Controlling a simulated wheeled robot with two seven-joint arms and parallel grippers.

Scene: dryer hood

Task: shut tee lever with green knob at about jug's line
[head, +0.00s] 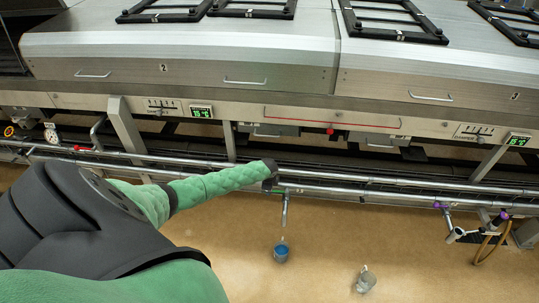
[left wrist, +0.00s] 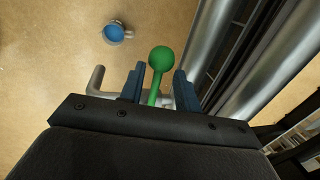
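The green knob (left wrist: 161,58) on its green lever stands between the two blue fingers of my left gripper (left wrist: 158,86) in the left wrist view. The fingers are apart, with a gap visible on the knob's right. In the head view, my left gripper (head: 270,177) reaches the front pipe, and my arm hides most of the lever. A tee spout (head: 285,212) hangs down there. A jug with blue contents (head: 281,253) stands on the floor below it, and it also shows in the left wrist view (left wrist: 114,33). My right gripper is out of view.
Two long steel pipes (head: 390,186) run along the dryer's front. A second, grey jug (head: 366,281) stands on the floor to the right. A purple-knobbed valve (head: 441,206) and a hose (head: 489,243) are farther right. The floor around the jugs is clear.

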